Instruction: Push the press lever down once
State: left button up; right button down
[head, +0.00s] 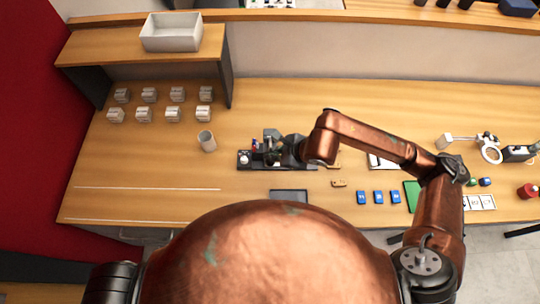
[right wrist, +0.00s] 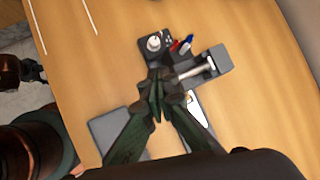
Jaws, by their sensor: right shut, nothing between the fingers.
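A small dark grey press station (head: 245,160) stands on the wooden bench near the middle of the head view. In the right wrist view its grey base (right wrist: 172,60) carries a box with a round pale knob (right wrist: 154,42). A silver bar (right wrist: 195,71), which looks like the press lever, runs to a dark block (right wrist: 217,58). My right gripper (right wrist: 158,94) is shut and empty, its fingertips overlapping the station's near part in the picture. I cannot tell whether they touch the lever. In the head view the right gripper (head: 277,153) covers part of the station. My left gripper is not in view.
A pale cup (head: 207,141) and several small grey blocks (head: 144,115) stand to the left. Several blue pieces (head: 379,197) and a green mat (head: 411,193) lie to the right. A dark tray (head: 289,196) lies in front. A magnifier (head: 490,150) stands far right.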

jog(key=shift+f+b, duration=0.35)
jog(key=shift+f, duration=0.1)
dwell(0.8)
jog(key=shift+w+r, duration=0.2)
jog(key=shift+r, duration=0.65)
jog(key=shift+w+r, duration=0.15)
jog(key=shift+r, duration=0.65)
jog(key=r+p, duration=0.1)
jog(key=r, duration=0.1)
jog(key=w+r, duration=0.1)
jog(key=r, duration=0.2)
jog(key=shift+w+p, duration=0.1)
jog(key=shift+p, duration=0.25)
jog(key=shift+f, duration=0.15)
